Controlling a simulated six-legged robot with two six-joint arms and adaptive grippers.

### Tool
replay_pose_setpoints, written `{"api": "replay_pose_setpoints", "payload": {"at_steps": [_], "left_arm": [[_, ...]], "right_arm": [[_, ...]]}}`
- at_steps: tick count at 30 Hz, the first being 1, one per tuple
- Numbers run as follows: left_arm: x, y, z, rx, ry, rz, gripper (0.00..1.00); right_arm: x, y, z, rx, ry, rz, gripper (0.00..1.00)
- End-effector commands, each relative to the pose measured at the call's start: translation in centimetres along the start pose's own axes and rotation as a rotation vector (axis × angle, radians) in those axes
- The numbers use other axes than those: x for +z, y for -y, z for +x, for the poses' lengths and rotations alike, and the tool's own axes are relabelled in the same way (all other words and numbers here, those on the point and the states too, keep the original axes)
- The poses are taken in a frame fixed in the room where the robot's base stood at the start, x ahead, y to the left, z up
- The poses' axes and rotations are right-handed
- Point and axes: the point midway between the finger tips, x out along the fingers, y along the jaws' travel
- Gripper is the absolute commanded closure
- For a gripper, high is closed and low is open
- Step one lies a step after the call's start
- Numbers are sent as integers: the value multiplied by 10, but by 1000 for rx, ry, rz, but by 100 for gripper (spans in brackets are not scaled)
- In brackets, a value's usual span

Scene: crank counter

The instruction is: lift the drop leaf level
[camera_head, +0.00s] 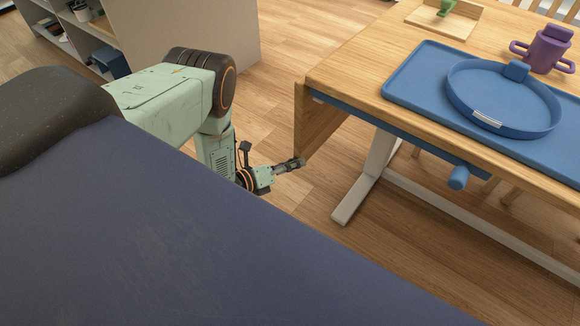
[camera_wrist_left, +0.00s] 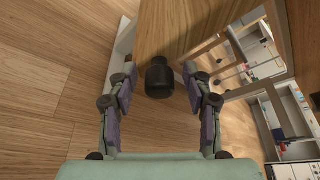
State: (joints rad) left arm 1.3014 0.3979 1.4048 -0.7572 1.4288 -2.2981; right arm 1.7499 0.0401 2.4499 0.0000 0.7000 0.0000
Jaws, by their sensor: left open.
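The drop leaf (camera_head: 318,118) is a wooden panel hanging down from the left end of the wooden table (camera_head: 350,72). In the left wrist view the leaf (camera_wrist_left: 178,25) is ahead of the fingers, with a dark round knob (camera_wrist_left: 158,82) standing out from it. My left gripper (camera_head: 284,167) is at the lower edge of the leaf. In the left wrist view the gripper's two fingers (camera_wrist_left: 160,70) are open, one on each side of the knob, with gaps between. My right gripper is in neither view.
A blue tray (camera_head: 410,92) with a round blue dish (camera_head: 475,117) and a purple two-handled cup (camera_head: 547,50) stand on the table. A blue crank handle (camera_head: 458,178) sticks out below its edge. A pale table leg (camera_head: 368,180) stands behind the leaf. A shelf unit (camera_head: 190,30) is at upper left.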

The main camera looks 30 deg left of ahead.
Motion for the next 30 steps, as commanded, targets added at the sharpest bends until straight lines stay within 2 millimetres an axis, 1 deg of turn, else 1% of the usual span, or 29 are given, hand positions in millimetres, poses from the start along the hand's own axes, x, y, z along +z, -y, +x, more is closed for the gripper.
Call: {"api": "replay_pose_setpoints", "payload": {"at_steps": [6,23,24,30], "left_arm": [[0,0,0,0,0,0,51],[1,1,1,-3,1,1,98],[2,2,1,-3,2,1,100],[3,2,2,-5,4,3,100]], "right_arm": [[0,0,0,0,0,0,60],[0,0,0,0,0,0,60],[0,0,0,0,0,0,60],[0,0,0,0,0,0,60]]}}
